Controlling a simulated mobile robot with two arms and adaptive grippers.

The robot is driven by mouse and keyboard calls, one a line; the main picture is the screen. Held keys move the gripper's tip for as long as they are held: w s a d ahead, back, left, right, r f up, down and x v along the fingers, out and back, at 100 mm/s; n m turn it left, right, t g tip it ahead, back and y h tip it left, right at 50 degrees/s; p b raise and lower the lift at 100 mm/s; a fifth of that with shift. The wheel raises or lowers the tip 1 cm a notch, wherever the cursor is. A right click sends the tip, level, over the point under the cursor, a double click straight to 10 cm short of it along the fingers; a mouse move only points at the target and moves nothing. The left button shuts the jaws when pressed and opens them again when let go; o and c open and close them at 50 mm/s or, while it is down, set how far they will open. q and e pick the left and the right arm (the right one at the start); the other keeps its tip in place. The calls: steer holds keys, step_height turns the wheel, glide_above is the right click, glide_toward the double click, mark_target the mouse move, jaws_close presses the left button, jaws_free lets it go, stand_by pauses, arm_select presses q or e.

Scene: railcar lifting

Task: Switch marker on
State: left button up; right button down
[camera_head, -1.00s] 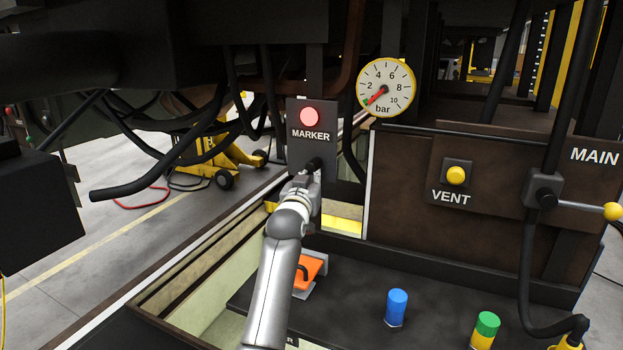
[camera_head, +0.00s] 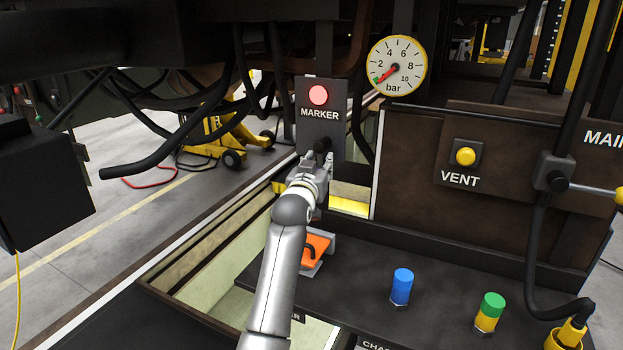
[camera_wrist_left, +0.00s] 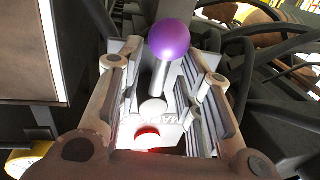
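The marker panel (camera_head: 335,135) is a dark upright plate labelled MARKER, with a bright pinkish-red round lamp (camera_head: 318,95) near its top. In the left wrist view the switch shows as a metal stem with a purple-looking ball end (camera_wrist_left: 170,39), and a red glow (camera_wrist_left: 147,137) lies near the lettering. My left gripper (camera_head: 316,162) is at the switch, just below its knob. In the wrist view its fingers (camera_wrist_left: 163,85) stand apart on either side of the stem, with visible gaps. My right gripper is out of view.
A yellow-rimmed gauge (camera_head: 397,65) is right of the panel, its needle low. A yellow VENT button (camera_head: 465,156) is farther right. An orange pedal-like part (camera_head: 316,249), a blue button (camera_head: 401,286) and a green-yellow button (camera_head: 489,312) are on the lower console. Black hoses hang at left.

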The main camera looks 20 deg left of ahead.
arm_select(q)
steer(key=s+d, duration=0.1)
steer(key=s, duration=0.9)
steer(key=shift+d+f, duration=0.15)
steer(key=shift+d, duration=0.2)
